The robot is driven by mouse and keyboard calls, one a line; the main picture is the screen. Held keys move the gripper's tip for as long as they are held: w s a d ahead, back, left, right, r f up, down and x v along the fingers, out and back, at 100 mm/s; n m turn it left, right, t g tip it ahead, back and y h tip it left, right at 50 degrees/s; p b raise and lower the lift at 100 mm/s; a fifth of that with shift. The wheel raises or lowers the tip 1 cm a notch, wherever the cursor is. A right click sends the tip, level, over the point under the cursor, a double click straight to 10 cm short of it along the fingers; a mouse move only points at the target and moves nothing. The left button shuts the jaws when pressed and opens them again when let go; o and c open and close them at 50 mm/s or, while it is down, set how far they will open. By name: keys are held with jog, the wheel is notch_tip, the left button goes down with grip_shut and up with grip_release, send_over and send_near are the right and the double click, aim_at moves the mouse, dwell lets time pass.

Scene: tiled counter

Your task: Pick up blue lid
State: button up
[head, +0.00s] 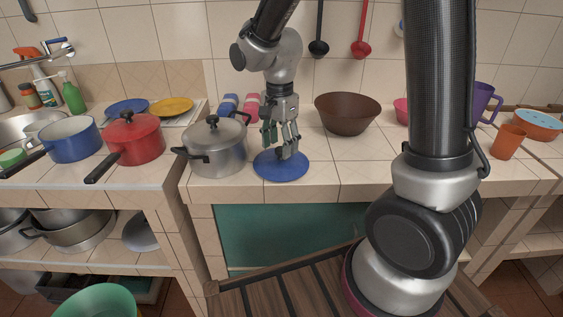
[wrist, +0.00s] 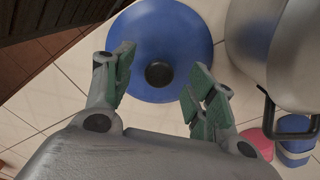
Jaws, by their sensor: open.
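The blue lid (head: 281,168) is a round disc lying on the tiled counter near its front edge, just right of the steel pot. My gripper (head: 284,146) is above the lid, pointing down. In the wrist view my gripper (wrist: 155,78) has its green-padded fingers spread apart, one on each side of the knob, with nothing between them. I cannot tell exactly how high the fingertips are above the lid.
A lidded steel pot (head: 214,146) stands close to the left of the lid. A brown bowl (head: 347,113) is behind to the right. Blue and pink cups (head: 252,106) stand behind my gripper. The counter right of the lid is clear.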

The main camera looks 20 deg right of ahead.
notch_tip(320, 180, down, 2)
jog(key=shift+f, duration=0.1)
jog(key=shift+c, duration=0.3)
jog(key=c, duration=1.1)
